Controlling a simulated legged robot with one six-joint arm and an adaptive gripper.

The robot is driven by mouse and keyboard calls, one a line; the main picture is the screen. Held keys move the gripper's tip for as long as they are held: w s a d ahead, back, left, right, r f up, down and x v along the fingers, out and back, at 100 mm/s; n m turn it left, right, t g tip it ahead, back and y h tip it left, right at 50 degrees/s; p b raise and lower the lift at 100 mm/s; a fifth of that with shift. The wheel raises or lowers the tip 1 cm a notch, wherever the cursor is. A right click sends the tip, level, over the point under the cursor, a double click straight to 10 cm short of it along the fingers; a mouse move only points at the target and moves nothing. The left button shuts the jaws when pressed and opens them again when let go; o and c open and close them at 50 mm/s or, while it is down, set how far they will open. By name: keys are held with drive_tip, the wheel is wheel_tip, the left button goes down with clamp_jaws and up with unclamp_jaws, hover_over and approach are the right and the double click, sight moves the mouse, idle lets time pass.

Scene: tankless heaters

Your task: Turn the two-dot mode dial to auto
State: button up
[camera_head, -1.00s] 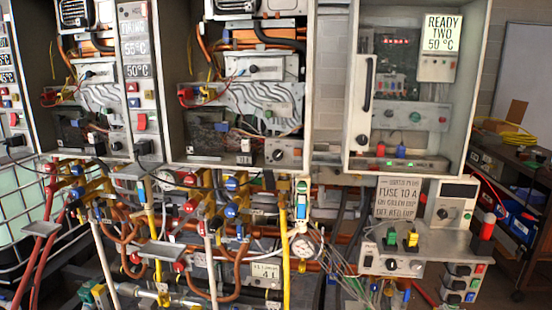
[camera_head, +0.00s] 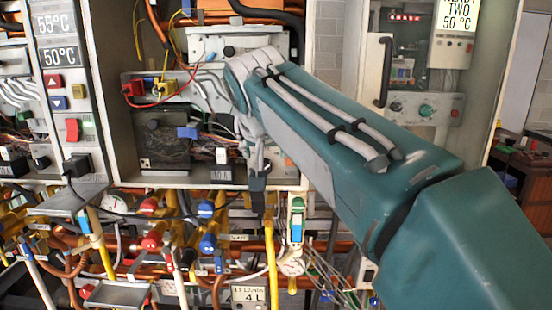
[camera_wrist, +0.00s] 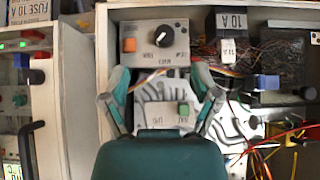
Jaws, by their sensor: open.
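A black round dial (camera_wrist: 165,35) sits on a light grey panel (camera_wrist: 143,55) in the wrist view, which is upside down. Small lettering surrounds the dial; I cannot read its setting or make out two dots. In the head view my gripper (camera_head: 257,165) is at the lower right of the middle heater cabinet, and my arm hides the dial.
A grey box with a green button (camera_wrist: 183,110) shows between my fingers. Loose wires and a black 10 A block (camera_wrist: 229,22) lie to the right in the wrist view. The cabinet side wall (camera_wrist: 82,80) is close on the left. Pipes and valves (camera_head: 150,240) crowd below the cabinets.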

sight(264, 168)
drive_tip(key=shift+w+a+r, duration=0.2)
drive_tip(key=shift+w+a, duration=0.15)
drive_tip(key=shift+w, duration=0.1)
drive_tip(key=shift+w+a+r, duration=0.15)
drive_tip(key=shift+w+a, duration=0.15)
drive_tip(key=shift+w, duration=0.15)
drive_tip(key=shift+w+d+f, duration=0.15)
drive_tip(key=shift+w+f, duration=0.1)
drive_tip(key=x, duration=0.2)
drive_tip(key=d+x, duration=0.1)
drive_tip(key=x, duration=0.1)
drive_tip(key=shift+f, duration=0.15)
drive_tip(key=x, duration=0.2)
drive_tip(key=a+x, duration=0.1)
drive_tip(key=x, duration=0.2)
drive_tip(key=shift+w+a, duration=0.1)
drive_tip(key=shift+w, duration=0.1)
drive_tip(key=shift+f, duration=0.1)
drive_tip(key=shift+d, duration=0.4)
drive_tip(key=shift+a, duration=0.15)
clamp_jaws()
